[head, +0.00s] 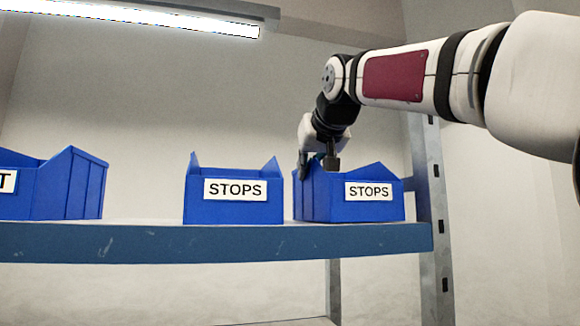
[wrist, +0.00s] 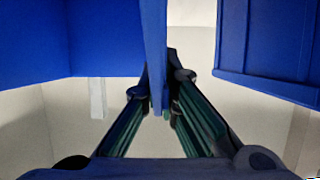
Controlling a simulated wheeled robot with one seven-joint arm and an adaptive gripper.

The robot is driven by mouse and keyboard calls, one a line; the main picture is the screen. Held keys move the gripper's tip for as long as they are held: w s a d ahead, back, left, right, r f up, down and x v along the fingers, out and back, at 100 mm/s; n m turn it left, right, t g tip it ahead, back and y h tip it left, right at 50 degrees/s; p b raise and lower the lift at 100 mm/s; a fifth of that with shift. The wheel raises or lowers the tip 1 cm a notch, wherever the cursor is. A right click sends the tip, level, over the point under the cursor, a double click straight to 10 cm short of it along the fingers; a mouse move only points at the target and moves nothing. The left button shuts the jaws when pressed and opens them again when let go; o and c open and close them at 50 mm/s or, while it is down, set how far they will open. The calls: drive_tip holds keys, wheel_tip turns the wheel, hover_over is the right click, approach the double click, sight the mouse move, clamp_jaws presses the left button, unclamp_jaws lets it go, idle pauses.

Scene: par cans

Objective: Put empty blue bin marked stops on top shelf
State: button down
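Two blue bins marked STOPS are on the shelf in the head view. The right STOPS bin (head: 350,208) is near the shelf's right end and looks upright at shelf level. My gripper (head: 317,161) is at the upper left edge of this bin, reaching down from above. In the wrist view, a thin blue bin wall (wrist: 155,50) runs down between the fingers of my gripper (wrist: 161,104), which close in on both sides of it. The left STOPS bin (head: 233,213) stands a small gap away. The floors of both bins are hidden in the head view.
Another blue bin (head: 75,190) with a label ending in T stands at the far left of the blue shelf (head: 220,243). Bare shelf lies between it and the left STOPS bin. A metal upright (head: 433,200) bounds the right end. A lit lamp (head: 150,14) hangs above.

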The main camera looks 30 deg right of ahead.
drive_tip(key=c, duration=2.3)
unclamp_jaws()
drive_tip(key=shift+f, duration=0.15)
drive_tip(key=o, duration=0.5)
drive_tip(key=shift+s+r, duration=0.1)
drive_tip(key=shift+r, duration=0.1)
drive_tip(key=v, duration=1.2)
